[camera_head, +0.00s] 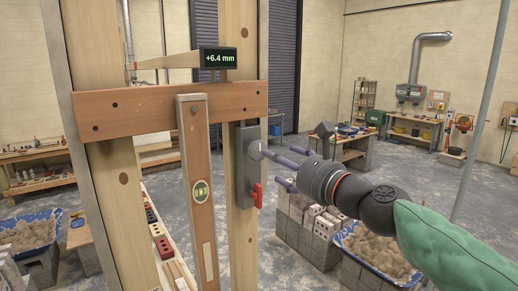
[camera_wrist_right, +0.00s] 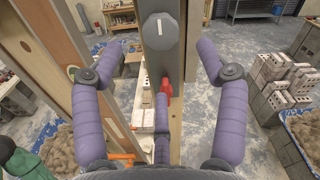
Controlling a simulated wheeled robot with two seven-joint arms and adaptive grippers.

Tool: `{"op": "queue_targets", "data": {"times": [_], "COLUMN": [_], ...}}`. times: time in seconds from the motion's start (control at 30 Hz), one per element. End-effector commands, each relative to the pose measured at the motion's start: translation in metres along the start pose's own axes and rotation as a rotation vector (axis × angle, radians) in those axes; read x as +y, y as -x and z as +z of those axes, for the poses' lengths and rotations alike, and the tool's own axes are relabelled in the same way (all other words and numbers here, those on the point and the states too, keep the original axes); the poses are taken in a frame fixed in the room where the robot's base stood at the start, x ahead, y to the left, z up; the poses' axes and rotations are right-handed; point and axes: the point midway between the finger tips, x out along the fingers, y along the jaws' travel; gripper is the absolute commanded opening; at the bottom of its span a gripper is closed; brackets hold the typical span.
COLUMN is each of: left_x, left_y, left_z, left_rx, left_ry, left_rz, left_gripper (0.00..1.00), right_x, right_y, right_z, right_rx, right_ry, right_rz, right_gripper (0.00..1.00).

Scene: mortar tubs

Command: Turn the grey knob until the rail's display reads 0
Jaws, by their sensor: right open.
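The rail's display (camera_head: 219,58) reads +6.4 mm. It sits above the brown wooden rail (camera_head: 140,112), which crosses two upright timbers. The grey knob (camera_head: 254,150) is on a grey metal plate on the right timber. In the right wrist view the knob (camera_wrist_right: 160,32) is many-sided, with a white, nearly upright mark on its face. My right gripper (camera_head: 276,160) faces the knob from the right. Its purple fingers (camera_wrist_right: 160,72) are open, spread to either side of the knob with gaps. The lower finger is below it. My left gripper is out of view.
A red lever (camera_head: 257,195) sits on the plate just below the knob, close to my lower finger. Blocks (camera_head: 300,225) and a blue sand tub (camera_head: 375,255) stand behind, at the right.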

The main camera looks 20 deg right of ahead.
Motion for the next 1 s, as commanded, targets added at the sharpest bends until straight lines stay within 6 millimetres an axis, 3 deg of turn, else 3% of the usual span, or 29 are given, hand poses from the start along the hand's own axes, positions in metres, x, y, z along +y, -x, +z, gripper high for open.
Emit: {"op": "queue_targets", "data": {"times": [0.3,0.5,0.97,1.0], "left_x": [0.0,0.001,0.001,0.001], "left_y": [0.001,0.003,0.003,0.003], "left_z": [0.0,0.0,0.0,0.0], "left_rx": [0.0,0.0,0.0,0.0], "left_ry": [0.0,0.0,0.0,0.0], "left_rz": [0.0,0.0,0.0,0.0], "left_gripper": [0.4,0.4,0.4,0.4], "right_x": [0.001,0.0,0.0,0.0], "right_y": [-0.058,-0.083,-0.094,-0.094], "right_z": [-0.001,-0.001,-0.001,-0.001], "right_rx": [0.002,0.002,0.001,0.001], "right_ry": [0.001,0.003,0.003,0.003], "right_rz": [0.003,0.0,-0.001,-0.001], "right_gripper": [0.74,0.74,0.74,0.65]}}
